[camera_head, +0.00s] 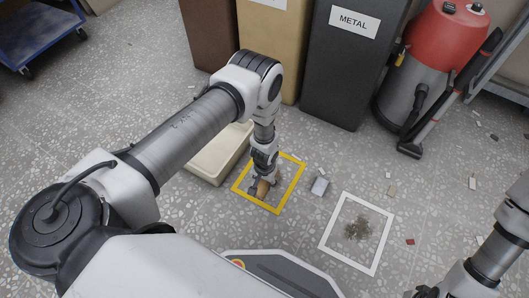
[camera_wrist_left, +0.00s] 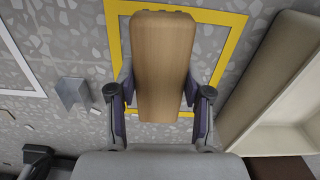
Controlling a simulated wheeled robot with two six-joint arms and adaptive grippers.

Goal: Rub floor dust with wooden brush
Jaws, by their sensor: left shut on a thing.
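The wooden brush (camera_head: 262,188) is a tan block. My left gripper (camera_head: 264,178) is shut on it, low over the floor inside the yellow square outline (camera_head: 297,183). In the left wrist view, the brush (camera_wrist_left: 165,62) stands between the two fingers of my left gripper (camera_wrist_left: 158,98); its underside is hidden. A patch of brown-grey floor dust (camera_head: 357,229) lies inside the white square outline (camera_head: 381,248), to the right of the brush and apart from it. My right gripper (camera_head: 426,292) shows only in part at the bottom edge, its fingers unclear.
A beige open bin (camera_head: 222,160) stands beside the yellow outline; it also shows in the left wrist view (camera_wrist_left: 290,85). A small grey piece (camera_head: 320,186) lies between the outlines. Tall bins, one marked METAL (camera_head: 350,70), and a red vacuum (camera_head: 440,50) stand behind. Small scraps lie at right.

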